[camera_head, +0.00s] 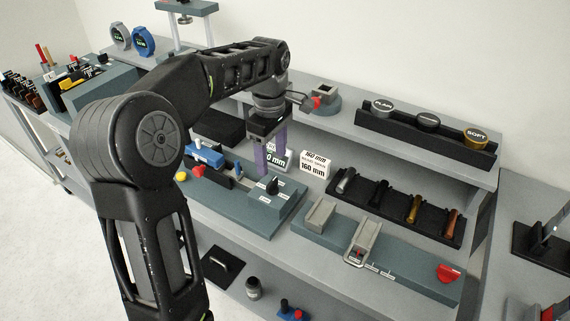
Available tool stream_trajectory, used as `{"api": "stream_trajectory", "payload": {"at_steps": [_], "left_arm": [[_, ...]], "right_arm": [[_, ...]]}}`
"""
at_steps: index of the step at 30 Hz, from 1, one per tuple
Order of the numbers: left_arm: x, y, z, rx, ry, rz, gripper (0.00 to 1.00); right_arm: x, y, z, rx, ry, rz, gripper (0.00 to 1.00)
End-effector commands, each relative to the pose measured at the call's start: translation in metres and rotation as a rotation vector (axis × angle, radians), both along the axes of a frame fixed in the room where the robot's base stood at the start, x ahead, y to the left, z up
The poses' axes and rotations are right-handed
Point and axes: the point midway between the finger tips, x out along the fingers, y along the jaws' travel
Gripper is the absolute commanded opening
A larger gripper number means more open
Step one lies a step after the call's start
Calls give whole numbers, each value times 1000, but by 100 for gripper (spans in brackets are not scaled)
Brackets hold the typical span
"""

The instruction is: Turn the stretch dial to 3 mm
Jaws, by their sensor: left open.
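The stretch dial (273,186) is a small black knob on a teal block, with small white labels around it that are too small to read. The teal tester base (262,218) carries it at its right end. My left gripper (270,158) points down just above and behind the dial, its purple fingers apart and empty. It appears clear of the knob, though contact is hard to judge. My right gripper is not in view.
A blue clamp (205,154), a red part (198,171) and a yellow knob (181,176) are left of the dial. White "160 mm" signs (315,164) stand behind right. A black rack (440,222) of several specimens and a teal fixture (400,265) lie to the right.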

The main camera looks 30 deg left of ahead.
Motion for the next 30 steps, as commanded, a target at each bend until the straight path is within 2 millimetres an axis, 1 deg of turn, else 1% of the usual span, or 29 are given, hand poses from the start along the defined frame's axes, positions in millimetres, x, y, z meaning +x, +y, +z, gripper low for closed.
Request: {"api": "stream_trajectory", "payload": {"at_steps": [9, 14, 17, 24, 30], "left_arm": [[-1, 0, 0, 1, 2, 2, 62], [-1, 0, -7, 0, 5, 2, 62], [-1, 0, -17, 0, 6, 2, 62], [-2, 0, -54, 0, 7, 1, 62], [-1, 0, -75, 0, 4, 0, 62]], "right_arm": [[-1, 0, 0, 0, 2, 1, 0], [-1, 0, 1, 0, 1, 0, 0], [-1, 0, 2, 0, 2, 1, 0], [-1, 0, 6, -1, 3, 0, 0], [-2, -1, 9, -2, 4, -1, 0]]}}
